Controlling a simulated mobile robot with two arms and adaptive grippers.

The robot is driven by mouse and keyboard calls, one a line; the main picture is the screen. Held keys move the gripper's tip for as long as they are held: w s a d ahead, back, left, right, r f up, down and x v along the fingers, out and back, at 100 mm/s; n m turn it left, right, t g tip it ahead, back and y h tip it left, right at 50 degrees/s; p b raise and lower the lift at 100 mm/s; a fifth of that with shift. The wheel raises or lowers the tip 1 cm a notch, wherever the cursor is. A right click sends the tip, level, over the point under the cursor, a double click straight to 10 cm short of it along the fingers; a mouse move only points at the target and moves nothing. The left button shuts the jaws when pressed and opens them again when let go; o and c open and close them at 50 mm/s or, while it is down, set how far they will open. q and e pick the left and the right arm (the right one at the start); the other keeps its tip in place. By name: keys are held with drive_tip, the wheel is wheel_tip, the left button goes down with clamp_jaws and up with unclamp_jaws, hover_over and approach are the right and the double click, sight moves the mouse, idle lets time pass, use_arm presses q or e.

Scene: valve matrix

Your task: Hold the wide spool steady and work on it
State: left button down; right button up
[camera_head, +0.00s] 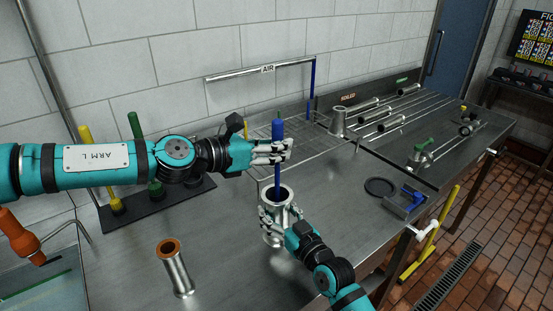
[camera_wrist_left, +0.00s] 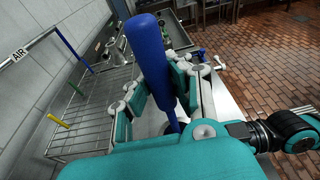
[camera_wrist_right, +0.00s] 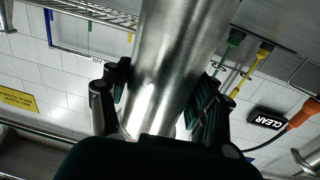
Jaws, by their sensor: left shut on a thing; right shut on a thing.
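The wide spool (camera_head: 283,213) is a shiny steel tube with a flanged open top, upright on the steel bench. My right gripper (camera_head: 271,222) is shut around its side; its steel wall fills the middle of the right wrist view (camera_wrist_right: 165,60). My left gripper (camera_head: 280,152) is above the spool, shut on a blue-handled tool (camera_head: 278,129). The blue handle also shows in the left wrist view (camera_wrist_left: 152,45). The tool points down, and its lower end goes into the spool's dark mouth. How deep it reaches is hidden.
A narrower spool with an orange-brown ring (camera_head: 176,268) stands at the front left. A black rack (camera_head: 180,190) holds yellow and green tools behind my left arm. A wire rack (camera_head: 300,140) is behind. A black disc (camera_head: 380,187) and blue clamp (camera_head: 411,197) lie right.

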sight(277, 120)
use_arm(q)
drive_tip(key=shift+r, duration=4.35)
use_arm(e)
drive_tip(key=shift+f, duration=0.1)
use_arm(q)
wheel_tip(277, 120, up, 8)
drive_tip(key=shift+f, duration=0.25)
use_arm(e)
drive_tip(key=o, duration=1.7)
